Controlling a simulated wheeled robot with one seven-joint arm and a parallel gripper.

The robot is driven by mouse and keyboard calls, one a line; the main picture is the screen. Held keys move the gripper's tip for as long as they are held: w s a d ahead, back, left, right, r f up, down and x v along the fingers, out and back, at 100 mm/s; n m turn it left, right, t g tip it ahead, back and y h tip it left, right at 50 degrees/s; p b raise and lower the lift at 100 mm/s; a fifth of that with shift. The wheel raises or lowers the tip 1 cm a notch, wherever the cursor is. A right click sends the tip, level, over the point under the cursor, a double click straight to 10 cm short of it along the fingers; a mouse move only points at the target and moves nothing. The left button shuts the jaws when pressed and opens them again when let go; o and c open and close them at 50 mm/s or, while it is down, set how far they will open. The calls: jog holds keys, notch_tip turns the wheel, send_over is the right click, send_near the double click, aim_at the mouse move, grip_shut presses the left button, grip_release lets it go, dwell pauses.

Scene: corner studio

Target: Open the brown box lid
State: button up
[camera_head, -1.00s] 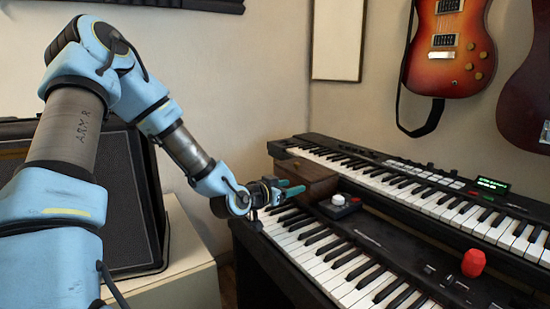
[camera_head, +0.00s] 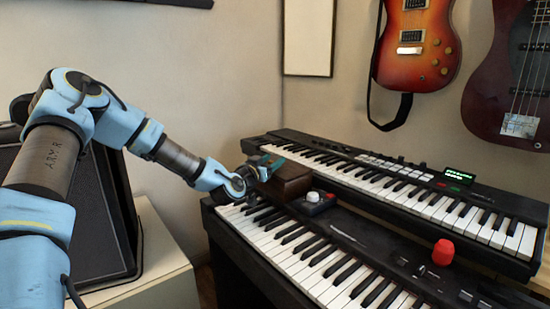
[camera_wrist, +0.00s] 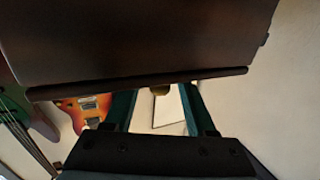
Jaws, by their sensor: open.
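The brown box (camera_head: 292,184) sits at the left end between the two keyboards. My gripper (camera_head: 270,163) is at the box's upper left side, and its teal fingers overlap the box's top there. In the wrist view the brown box (camera_wrist: 140,45) fills the top, with a dark lid edge across it. A small brass knob (camera_wrist: 160,90) shows just under that edge, between my open gripper's (camera_wrist: 158,97) fingers. The fingertips are hidden behind the edge. I cannot tell whether the fingers touch the box, or whether the lid is raised.
The upper keyboard (camera_head: 420,184) is behind and right of the box, and the lower keyboard (camera_head: 300,250) is in front. A small device with a white knob (camera_head: 313,198) stands close right of the box. A red object (camera_head: 443,252) is farther right. A black amplifier (camera_head: 85,220) stands left.

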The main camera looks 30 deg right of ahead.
jog(key=shift+x, duration=1)
grip_shut()
dwell(0.8)
